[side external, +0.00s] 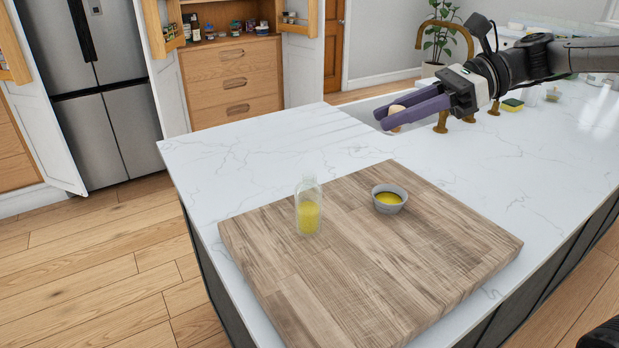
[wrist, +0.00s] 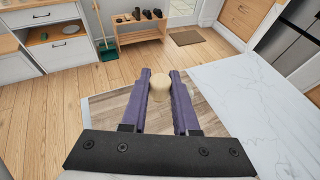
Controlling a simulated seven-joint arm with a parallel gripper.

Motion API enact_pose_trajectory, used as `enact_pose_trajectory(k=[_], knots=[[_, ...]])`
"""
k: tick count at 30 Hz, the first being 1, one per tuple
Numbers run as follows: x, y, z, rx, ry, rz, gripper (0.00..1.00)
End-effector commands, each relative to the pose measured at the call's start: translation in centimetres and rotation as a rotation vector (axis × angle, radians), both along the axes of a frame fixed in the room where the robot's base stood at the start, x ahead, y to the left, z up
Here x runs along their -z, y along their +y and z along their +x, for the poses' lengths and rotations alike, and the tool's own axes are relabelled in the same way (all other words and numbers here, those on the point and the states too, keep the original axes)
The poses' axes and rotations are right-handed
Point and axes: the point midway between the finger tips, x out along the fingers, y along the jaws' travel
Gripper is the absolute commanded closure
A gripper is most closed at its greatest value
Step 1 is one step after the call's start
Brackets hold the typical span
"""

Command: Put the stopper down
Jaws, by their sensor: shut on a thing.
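My gripper (side external: 413,107) is shut on the stopper (side external: 396,116), a small pale beige rounded piece. It is held in the air above the counter near the sink, behind and to the right of the cutting board. In the wrist view the stopper (wrist: 160,84) sits between the purple fingers of my gripper (wrist: 160,90). A clear glass bottle (side external: 308,208) with yellow liquid stands upright and unstoppered on the wooden cutting board (side external: 330,280). A small grey bowl (side external: 389,200) with yellow liquid stands on the board to the right of the bottle.
The white marble counter (side external: 270,150) is clear to the left of and behind the board. The sink (side external: 385,108) with a brass tap (side external: 445,40) lies at the back. A sponge (side external: 512,105) is to the right of the sink.

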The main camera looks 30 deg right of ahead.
Motion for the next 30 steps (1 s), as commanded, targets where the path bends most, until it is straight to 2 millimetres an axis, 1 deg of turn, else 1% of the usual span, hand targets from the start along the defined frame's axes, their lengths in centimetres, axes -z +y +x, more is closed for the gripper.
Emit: enact_pose_trajectory(k=[1, 3, 5, 7, 10, 19, 21, 24, 27, 30], knots=[[-0.4, 0.9, -0.1, -0.026, 0.0, -0.001, 1.0], [-0.5, 1.7, -0.3, -0.048, 0.002, 0.0, 1.0], [-0.3, 2.2, -0.2, -0.059, 0.003, 0.0, 1.0], [0.1, 2.7, 0.5, -0.066, 0.005, 0.001, 1.0], [1.0, 3.4, 2.2, -0.068, 0.006, 0.0, 1.0], [4.3, 5.7, 8.5, -0.066, 0.008, 0.0, 1.0], [5.6, 6.0, 9.4, -0.065, 0.008, 0.0, 1.0], [7.1, 6.4, 10.6, -0.064, 0.006, 0.001, 1.0], [8.1, 6.7, 11.4, -0.065, 0.004, -0.001, 1.0], [8.6, 6.8, 11.8, -0.064, 0.003, 0.0, 1.0]])
